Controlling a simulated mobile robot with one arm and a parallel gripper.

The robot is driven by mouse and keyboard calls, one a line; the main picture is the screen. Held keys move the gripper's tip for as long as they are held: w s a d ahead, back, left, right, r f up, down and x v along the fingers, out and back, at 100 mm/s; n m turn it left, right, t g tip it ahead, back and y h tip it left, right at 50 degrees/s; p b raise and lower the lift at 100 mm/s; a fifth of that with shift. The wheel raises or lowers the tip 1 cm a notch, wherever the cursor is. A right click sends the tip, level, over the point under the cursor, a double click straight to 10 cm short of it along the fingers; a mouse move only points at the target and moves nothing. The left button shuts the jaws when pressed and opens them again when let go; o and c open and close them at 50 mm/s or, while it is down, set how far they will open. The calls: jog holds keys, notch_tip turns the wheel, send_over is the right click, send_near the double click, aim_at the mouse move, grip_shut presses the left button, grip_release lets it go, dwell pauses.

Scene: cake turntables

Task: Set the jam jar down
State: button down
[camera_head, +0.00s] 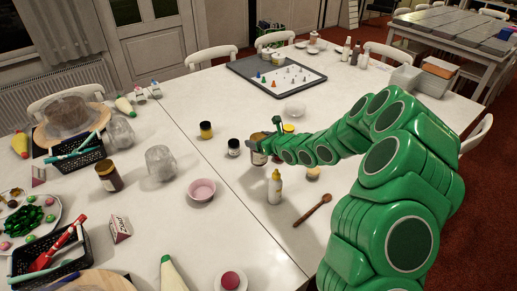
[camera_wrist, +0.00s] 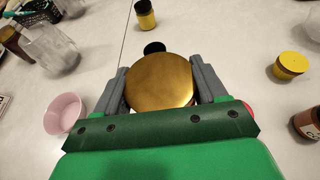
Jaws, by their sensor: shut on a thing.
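The jam jar, with a round gold lid (camera_wrist: 160,80), sits between the two grey fingers of my gripper (camera_wrist: 161,88) in the wrist view. The fingers are shut on it from left and right. In the head view the jar (camera_head: 257,157) shows a pale label and dark contents below my gripper (camera_head: 265,143). It looks upright, at or close above the white table (camera_head: 225,235). I cannot tell whether its base touches, as the wrist view hides everything below the lid.
A black-lidded jar (camera_head: 233,147) stands just left of the held jar, and a yellow jar (camera_head: 206,130) stands farther back. A squeeze bottle (camera_head: 275,188), a wooden spoon (camera_head: 312,210) and a pink bowl (camera_head: 201,190) are nearer. Bare table lies between the bowl and bottle.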

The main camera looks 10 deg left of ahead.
jog(key=shift+f, duration=2)
jog(key=shift+c, duration=0.3)
grip_release()
jog(key=shift+f, duration=0.15)
jog(key=v, duration=0.7)
jog(key=shift+s+r, duration=0.2)
jog(key=shift+r, duration=0.05)
jog(key=shift+d, duration=0.1)
